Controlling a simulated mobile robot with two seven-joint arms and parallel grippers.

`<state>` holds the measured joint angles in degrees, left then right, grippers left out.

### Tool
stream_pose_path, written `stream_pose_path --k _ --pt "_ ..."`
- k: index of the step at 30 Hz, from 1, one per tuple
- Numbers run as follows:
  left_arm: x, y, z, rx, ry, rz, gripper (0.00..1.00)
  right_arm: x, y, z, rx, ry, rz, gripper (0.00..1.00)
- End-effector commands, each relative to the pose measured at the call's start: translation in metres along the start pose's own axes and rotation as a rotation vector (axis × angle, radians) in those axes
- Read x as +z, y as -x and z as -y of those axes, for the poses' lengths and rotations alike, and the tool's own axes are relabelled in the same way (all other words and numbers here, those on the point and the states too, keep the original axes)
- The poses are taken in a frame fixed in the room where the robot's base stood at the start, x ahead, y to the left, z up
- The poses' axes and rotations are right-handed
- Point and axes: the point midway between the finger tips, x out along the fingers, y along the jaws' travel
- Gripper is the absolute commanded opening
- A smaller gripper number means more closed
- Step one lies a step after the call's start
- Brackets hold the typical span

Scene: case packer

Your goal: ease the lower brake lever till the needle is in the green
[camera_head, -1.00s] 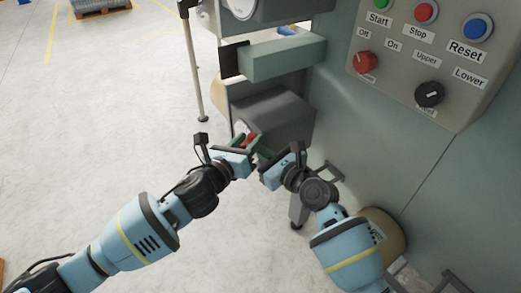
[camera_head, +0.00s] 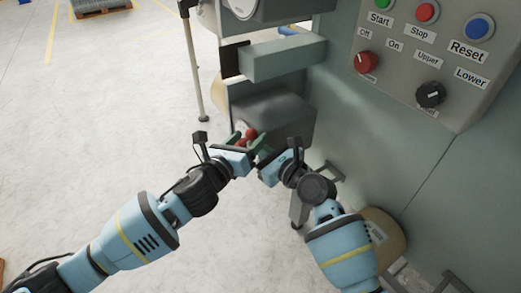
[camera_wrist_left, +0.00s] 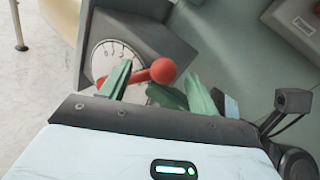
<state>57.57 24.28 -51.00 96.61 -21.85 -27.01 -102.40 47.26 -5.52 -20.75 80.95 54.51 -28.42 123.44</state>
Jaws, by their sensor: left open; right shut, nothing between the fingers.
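The lower brake lever is a red rod with a round red knob (camera_head: 250,134), low on the machine. In the left wrist view the lever (camera_wrist_left: 160,71) stands out across a pale round dial (camera_wrist_left: 103,60) with black numbers. My left gripper (camera_head: 246,142) is open at the lever, its green fingers (camera_wrist_left: 158,88) on either side of the red knob. I cannot tell whether a finger touches it. The needle and any green zone cannot be made out; fingers and lever cover part of the dial. My right gripper (camera_head: 260,157) is shut and empty, close beside the left one.
A grey housing (camera_head: 275,115) sits just above and behind the lever. A control panel (camera_head: 430,50) with buttons and two selector knobs is at upper right. A roll (camera_head: 384,232) is beside my right arm.

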Motion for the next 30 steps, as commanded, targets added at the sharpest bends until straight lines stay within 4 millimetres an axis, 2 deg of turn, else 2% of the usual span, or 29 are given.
stream_pose_path --k 1,8,21,30 --pt "-0.013 0.002 0.002 -0.001 -0.006 -0.023 0.61 0.015 -0.003 -0.001 0.001 -0.006 0.028 0.00" --pt "-0.013 0.008 0.001 0.000 -0.009 -0.022 0.61 0.015 -0.003 -0.001 0.000 -0.009 0.029 0.00" --pt "-0.005 0.063 -0.001 0.001 -0.003 -0.009 0.61 0.011 -0.001 0.001 -0.003 -0.004 0.021 0.00" --pt "-0.001 0.080 -0.001 0.002 -0.002 -0.002 0.61 0.008 -0.001 0.000 -0.001 -0.003 0.014 0.00"
